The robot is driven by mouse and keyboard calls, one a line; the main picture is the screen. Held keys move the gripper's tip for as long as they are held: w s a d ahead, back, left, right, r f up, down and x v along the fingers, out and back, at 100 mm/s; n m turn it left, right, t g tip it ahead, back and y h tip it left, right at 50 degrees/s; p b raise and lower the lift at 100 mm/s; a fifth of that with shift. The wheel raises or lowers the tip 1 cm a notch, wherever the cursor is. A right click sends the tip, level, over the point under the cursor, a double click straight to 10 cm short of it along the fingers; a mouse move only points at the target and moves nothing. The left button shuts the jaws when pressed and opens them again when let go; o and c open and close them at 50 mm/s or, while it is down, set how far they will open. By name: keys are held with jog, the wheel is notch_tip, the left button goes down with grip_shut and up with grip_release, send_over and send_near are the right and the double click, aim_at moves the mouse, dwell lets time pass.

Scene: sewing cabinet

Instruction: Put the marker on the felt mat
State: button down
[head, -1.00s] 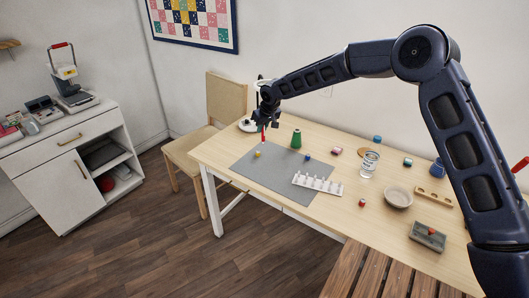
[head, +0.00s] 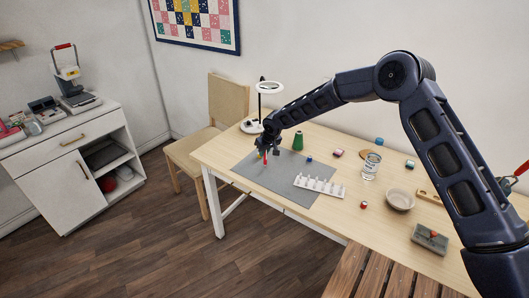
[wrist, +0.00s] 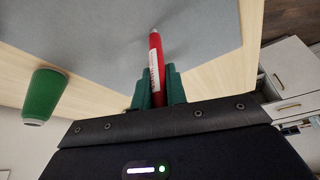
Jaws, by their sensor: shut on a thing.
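My gripper (head: 265,151) is shut on the red marker (head: 266,159), which points downward over the left part of the grey felt mat (head: 240,166). In the wrist view the marker (wrist: 156,58), with a white label, sits between the green finger pads (wrist: 158,92), and its far end lies against the mat's grey surface (wrist: 215,35). I cannot tell whether the tip touches the mat.
A green spool (head: 298,141) stands beside the mat's back edge; it also shows in the wrist view (wrist: 45,95). A white peg rack (head: 320,186) and a small blue thing (head: 309,158) are on the mat. A glass (head: 371,166) and bowl (head: 400,200) stand to the right.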

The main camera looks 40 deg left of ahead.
jog(key=c, duration=1.4)
grip_release()
jog(key=shift+r, duration=0.1)
jog(key=v, duration=1.2)
jog(key=shift+s, duration=0.1)
